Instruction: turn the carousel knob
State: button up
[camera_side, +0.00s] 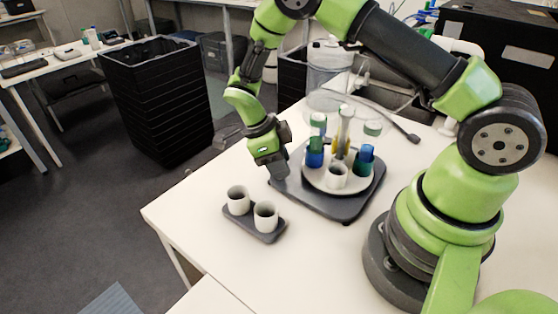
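The carousel is a round white plate (312,176) on a dark grey square base (335,207), right of the middle of the table. It bears several coloured holders and tubes, some blue (314,158) and green, and a white cup (337,178) at the front. A pale upright post (345,120) stands near its middle; I cannot tell whether this is the knob. My gripper (280,172) points down at the left edge of the carousel base, left of the plate. Its fingers are dark and small in view, and I cannot tell whether they are open or touching the base.
A small dark tray (262,233) with two white cups (237,198) stands at the front left of the carousel. A black box (500,50) stands back right. The table's front is clear.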

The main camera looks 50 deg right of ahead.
jog(key=shift+n, duration=0.3)
jog(key=n+t+h, duration=0.1)
jog(key=n, duration=0.2)
jog(key=n+t, duration=0.1)
jog(key=n, duration=0.3)
jog(key=shift+h, duration=0.3)
jog(key=n+t, duration=0.1)
jog(key=n, duration=0.2)
jog(key=n+t, duration=0.2)
jog(key=n, duration=0.2)
jog(key=shift+s, duration=0.1)
jog(key=n+t, duration=0.1)
jog(key=n, duration=0.1)
jog(key=n+y, duration=0.1)
jog(key=n, duration=0.2)
jog(key=shift+n+t, duration=0.3)
jog(key=shift+t, duration=0.1)
jog(key=shift+n+t+y, duration=0.5)
jog(key=shift+n+y, duration=0.2)
jog(key=shift+n, duration=0.9)
jog(key=shift+r+n, duration=0.1)
jog(key=shift+n, duration=0.2)
jog(key=o, duration=0.9)
